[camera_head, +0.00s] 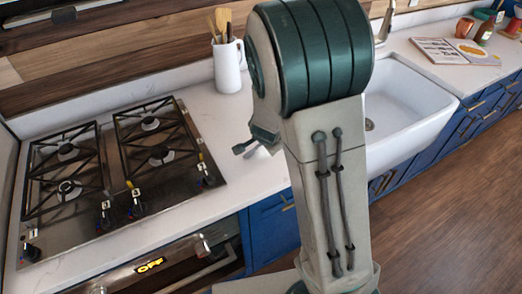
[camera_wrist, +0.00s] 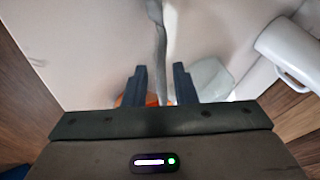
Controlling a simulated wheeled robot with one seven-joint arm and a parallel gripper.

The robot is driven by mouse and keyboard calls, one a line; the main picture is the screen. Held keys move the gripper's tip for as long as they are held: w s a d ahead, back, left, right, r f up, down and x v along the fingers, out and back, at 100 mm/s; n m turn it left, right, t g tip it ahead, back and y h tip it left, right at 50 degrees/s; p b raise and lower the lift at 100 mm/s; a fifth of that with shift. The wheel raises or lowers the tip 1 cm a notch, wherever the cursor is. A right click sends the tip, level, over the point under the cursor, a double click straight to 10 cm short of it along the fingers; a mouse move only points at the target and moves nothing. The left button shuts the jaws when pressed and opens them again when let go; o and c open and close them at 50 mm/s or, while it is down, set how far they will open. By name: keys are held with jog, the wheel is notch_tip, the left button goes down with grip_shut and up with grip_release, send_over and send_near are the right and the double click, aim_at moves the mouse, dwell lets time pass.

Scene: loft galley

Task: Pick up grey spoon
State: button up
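A long thin grey object, which looks like the grey spoon (camera_wrist: 158,38), runs down from the top of the wrist view over the pale counter and between my fingers. My gripper (camera_wrist: 162,70) is open, with one dark finger on each side of it and gaps visible. I cannot tell how high the fingers are above the counter. In the head view my arm covers most of the gripper and the counter there, and I cannot make out the spoon clearly.
A white pitcher with utensils (camera_head: 228,65) stands at the counter's back; it also shows in the wrist view (camera_wrist: 288,48). A gas hob (camera_head: 115,165) is left, a white sink (camera_head: 405,108) right. An open book (camera_head: 455,50) and mugs lie beyond. An orange object (camera_wrist: 152,100) sits near the fingers.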

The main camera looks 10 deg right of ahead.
jog(key=shift+b+x, duration=1)
jog(key=shift+x, duration=1.85)
jog(key=shift+d, duration=0.1)
jog(key=shift+r, duration=0.1)
grip_shut()
